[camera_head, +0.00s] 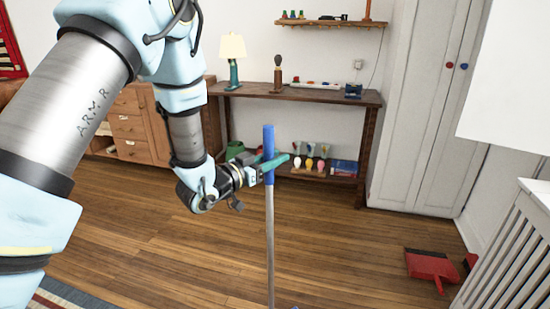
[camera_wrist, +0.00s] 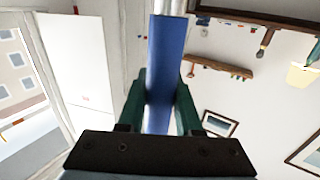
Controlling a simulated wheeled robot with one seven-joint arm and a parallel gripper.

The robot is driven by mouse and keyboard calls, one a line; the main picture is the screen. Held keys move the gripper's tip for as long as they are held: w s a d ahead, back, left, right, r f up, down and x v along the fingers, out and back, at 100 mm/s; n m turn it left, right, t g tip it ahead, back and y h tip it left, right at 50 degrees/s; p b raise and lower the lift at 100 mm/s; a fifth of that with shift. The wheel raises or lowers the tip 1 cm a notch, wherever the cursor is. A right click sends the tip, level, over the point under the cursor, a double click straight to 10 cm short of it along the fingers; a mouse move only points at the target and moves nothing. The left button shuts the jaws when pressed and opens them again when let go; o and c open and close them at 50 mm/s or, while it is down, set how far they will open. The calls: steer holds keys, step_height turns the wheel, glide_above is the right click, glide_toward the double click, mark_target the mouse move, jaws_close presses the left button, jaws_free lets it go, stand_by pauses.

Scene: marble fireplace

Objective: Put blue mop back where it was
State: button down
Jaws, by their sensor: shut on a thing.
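The blue mop (camera_head: 270,215) stands about upright in the middle of the head view, with a blue grip on top and a grey metal pole below. Its lower end runs out of the bottom of the picture, so the mop head is mostly hidden. My gripper (camera_head: 275,162) is shut on the blue grip, its green fingers on both sides of the handle. In the wrist view the blue mop handle (camera_wrist: 165,70) lies between the two green fingers of my gripper (camera_wrist: 162,98).
A wooden console table (camera_head: 300,95) with lamps stands against the back wall. White closet doors (camera_head: 430,110) are at the back right. A red dustpan (camera_head: 430,265) lies near a white slatted radiator cover (camera_head: 510,265). The wooden floor between is clear.

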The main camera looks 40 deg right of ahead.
steer(key=c, duration=0.6)
jaws_free()
